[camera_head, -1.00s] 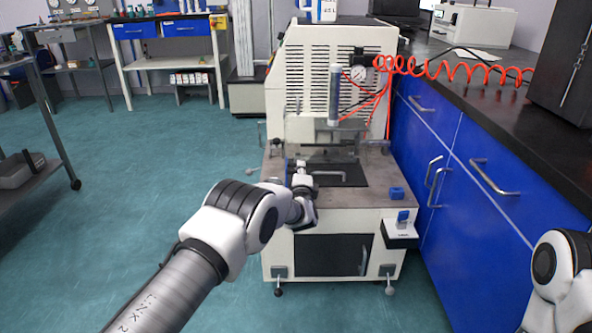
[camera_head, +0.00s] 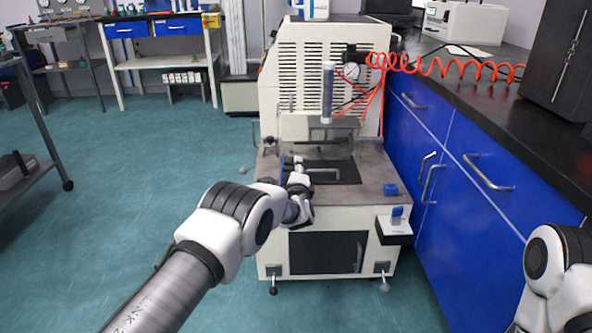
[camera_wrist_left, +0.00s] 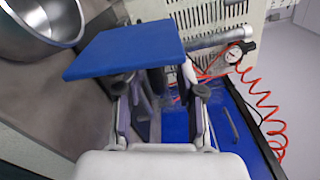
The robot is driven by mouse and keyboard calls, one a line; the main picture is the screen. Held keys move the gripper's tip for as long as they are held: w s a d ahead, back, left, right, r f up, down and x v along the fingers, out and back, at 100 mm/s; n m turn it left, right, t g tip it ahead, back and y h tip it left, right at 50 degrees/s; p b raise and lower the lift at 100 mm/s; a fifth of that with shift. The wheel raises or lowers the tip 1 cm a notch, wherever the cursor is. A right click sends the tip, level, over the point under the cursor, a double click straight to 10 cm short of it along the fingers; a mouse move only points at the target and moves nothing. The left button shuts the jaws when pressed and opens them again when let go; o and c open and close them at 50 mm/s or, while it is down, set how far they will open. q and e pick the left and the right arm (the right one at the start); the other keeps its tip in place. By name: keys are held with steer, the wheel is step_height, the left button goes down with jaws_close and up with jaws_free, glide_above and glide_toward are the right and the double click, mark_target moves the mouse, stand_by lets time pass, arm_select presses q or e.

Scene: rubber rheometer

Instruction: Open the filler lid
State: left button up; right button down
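My left gripper (camera_head: 299,166) is over the left part of the machine's front deck, its fingers pointing toward the machine body. In the left wrist view the gripper (camera_wrist_left: 170,82) has a flat blue plate (camera_wrist_left: 125,47) across its fingertips, which looks like a lid. A round metal vessel (camera_wrist_left: 38,22) stands beside the plate at the upper left. In the head view only part of my right arm shows at the right edge; its gripper is outside the picture.
The machine's dark deck plate has a metal handle (camera_head: 322,171). A clear cylinder (camera_head: 327,92) and coiled red hose (camera_head: 450,68) are above. Blue cabinets (camera_head: 455,165) border the right; the floor at left is free.

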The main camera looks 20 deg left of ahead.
arm_select(q)
steer(key=v, duration=1.2)
